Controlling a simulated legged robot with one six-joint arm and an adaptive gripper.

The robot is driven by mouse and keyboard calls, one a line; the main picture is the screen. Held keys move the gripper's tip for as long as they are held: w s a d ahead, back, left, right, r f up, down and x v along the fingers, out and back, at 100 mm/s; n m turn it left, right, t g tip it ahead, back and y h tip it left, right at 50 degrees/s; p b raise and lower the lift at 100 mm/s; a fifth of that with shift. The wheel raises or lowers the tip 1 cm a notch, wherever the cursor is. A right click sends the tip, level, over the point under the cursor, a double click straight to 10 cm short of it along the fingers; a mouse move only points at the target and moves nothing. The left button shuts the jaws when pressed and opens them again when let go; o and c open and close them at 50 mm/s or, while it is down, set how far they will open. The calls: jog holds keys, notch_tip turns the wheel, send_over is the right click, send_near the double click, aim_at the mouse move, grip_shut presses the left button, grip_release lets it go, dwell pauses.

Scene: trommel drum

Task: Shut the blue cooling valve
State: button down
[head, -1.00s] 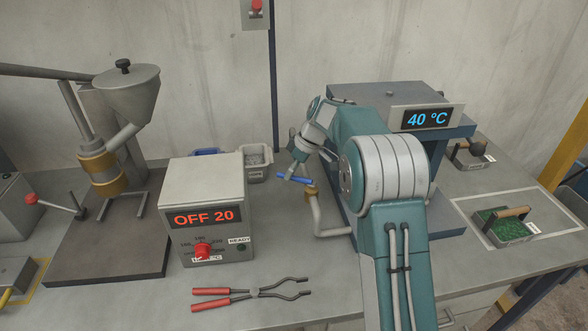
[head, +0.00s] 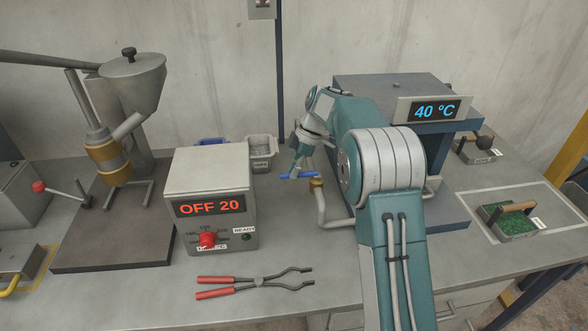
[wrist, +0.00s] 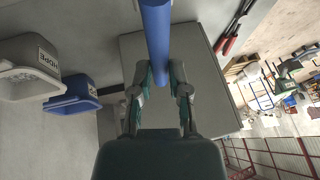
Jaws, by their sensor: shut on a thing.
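The blue cooling valve lever (head: 299,175) is a blue bar just left of and above the brass valve body (head: 317,186) on a grey bent pipe (head: 322,210). In the wrist view the blue lever (wrist: 157,35) runs from the top edge down between the fingers. My gripper (head: 297,170) reaches down onto the lever from behind my arm. In the wrist view my gripper (wrist: 158,80) is shut on the lever. The joint between lever and valve is too small to judge.
The controller box (head: 211,180) reading OFF 20 stands left of the valve. Red-handled tongs (head: 255,283) lie in front. The machine display (head: 436,110) reads 40 °C. A grey bin (head: 262,150) and a blue bin (head: 211,142) stand behind.

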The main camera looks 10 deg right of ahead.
jog(key=shift+f, duration=0.2)
jog(key=c, duration=0.6)
grip_release()
jog(key=shift+r, duration=0.15)
jog(key=v, duration=0.7)
jog(key=shift+w+d, duration=0.1)
jog(key=shift+d, duration=0.05)
